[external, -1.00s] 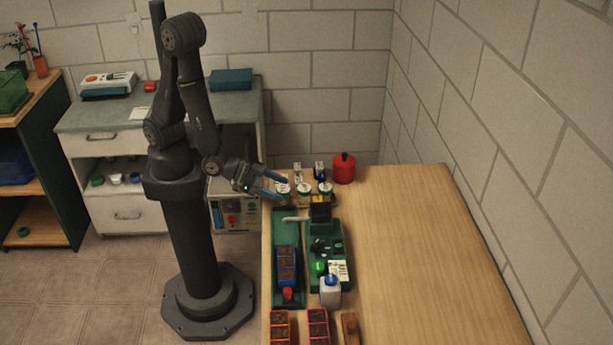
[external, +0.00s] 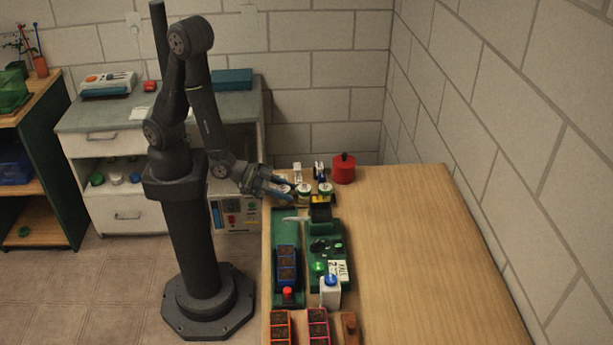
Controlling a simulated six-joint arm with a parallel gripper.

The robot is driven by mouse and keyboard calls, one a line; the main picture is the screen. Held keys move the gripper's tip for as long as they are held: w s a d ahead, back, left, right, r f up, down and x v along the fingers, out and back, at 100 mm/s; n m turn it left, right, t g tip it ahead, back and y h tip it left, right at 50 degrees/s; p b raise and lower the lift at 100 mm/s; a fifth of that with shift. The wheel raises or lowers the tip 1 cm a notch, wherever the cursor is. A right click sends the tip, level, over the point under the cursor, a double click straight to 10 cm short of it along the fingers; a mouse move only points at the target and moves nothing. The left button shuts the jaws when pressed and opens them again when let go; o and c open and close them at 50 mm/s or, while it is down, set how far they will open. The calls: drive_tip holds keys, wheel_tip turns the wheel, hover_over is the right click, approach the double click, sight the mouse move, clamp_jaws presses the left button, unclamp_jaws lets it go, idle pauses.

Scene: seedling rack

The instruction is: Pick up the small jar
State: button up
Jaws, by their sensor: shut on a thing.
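Several small jars with white lids stand in a row near the back left end of the wooden table. The leftmost small jar (external: 284,189) is partly hidden by my fingers. My gripper (external: 283,187) has blue-grey fingers and is shut on this jar, low at the row. The middle jar (external: 304,191) and the right jar (external: 325,190) stand beside it, apart from the fingers as far as I can tell.
Behind the jars are small upright items and a red pot (external: 344,168). In front are a green tray (external: 285,228), a green device (external: 326,248) and a white bottle (external: 330,291). The right side of the wooden table (external: 430,250) is clear.

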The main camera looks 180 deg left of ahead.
sight(282, 190)
drive_tip(key=shift+r, duration=0.8)
drive_tip(key=r, duration=0.3)
drive_tip(key=shift+w+d+r, duration=0.1)
drive_tip(key=shift+w+d, duration=0.2)
drive_tip(key=shift+d, duration=0.05)
drive_tip(key=w+d+r, duration=0.5)
drive_tip(key=d+r, duration=0.1)
drive_tip(key=d, duration=0.3)
drive_tip(key=w+a+r+n+g, duration=0.2)
drive_tip(key=w+a+r+g, duration=0.1)
drive_tip(key=w+a+r, duration=0.3)
drive_tip(key=w+a+r+n+g, duration=0.2)
drive_tip(key=w+a+r, duration=0.1)
drive_tip(key=w, duration=0.5)
drive_tip(key=x, duration=0.4)
drive_tip(key=s+f+x, duration=0.1)
drive_tip(key=x, duration=0.3)
drive_tip(key=s+d+x, duration=0.1)
drive_tip(key=x, duration=0.4)
drive_tip(key=shift+d+f, duration=0.1)
drive_tip(key=shift+f, duration=2.2)
